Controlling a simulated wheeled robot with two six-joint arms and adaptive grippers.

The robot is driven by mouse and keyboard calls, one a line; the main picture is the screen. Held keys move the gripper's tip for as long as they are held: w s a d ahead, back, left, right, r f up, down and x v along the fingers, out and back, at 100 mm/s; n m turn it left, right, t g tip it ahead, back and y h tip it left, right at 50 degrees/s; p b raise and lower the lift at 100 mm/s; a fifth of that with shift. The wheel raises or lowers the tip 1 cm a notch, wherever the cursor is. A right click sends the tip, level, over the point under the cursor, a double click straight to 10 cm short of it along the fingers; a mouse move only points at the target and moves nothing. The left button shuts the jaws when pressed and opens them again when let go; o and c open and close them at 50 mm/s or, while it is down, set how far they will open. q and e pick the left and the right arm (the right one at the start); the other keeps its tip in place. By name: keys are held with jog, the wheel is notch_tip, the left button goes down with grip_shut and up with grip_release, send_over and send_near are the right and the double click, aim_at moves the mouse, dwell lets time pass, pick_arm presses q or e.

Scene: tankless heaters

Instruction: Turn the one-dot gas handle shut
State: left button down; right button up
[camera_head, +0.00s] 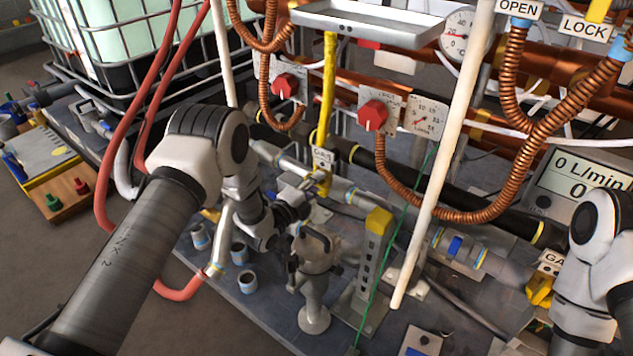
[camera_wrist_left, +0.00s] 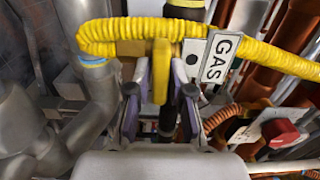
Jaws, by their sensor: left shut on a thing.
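A yellow gas handle (camera_head: 323,184) sits below a GAS tag (camera_head: 322,157) on the pipework in the middle of the head view. My left gripper (camera_head: 305,192) reaches it from the left and is shut on it. In the left wrist view the yellow handle (camera_wrist_left: 160,68) stands upright between the two fingers of the left gripper (camera_wrist_left: 160,92), with the GAS tag (camera_wrist_left: 219,57) just to its right. I cannot make out any dots on the handle. Another yellow handle (camera_head: 540,290) shows at the right beside a partly hidden gas tag. My right gripper is not in view.
A yellow corrugated hose (camera_wrist_left: 200,28) runs just beyond the handle. Red knobs (camera_head: 373,114) and copper coils stand behind. A grey clamp-like fitting (camera_head: 316,262) and a post with a yellow top (camera_head: 378,222) stand close in front. A white pole (camera_head: 440,170) crosses to the right.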

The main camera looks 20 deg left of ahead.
pick_arm(q)
jog(key=c, duration=1.1)
grip_release()
jog(key=shift+c, duration=0.2)
jog(key=v, duration=1.2)
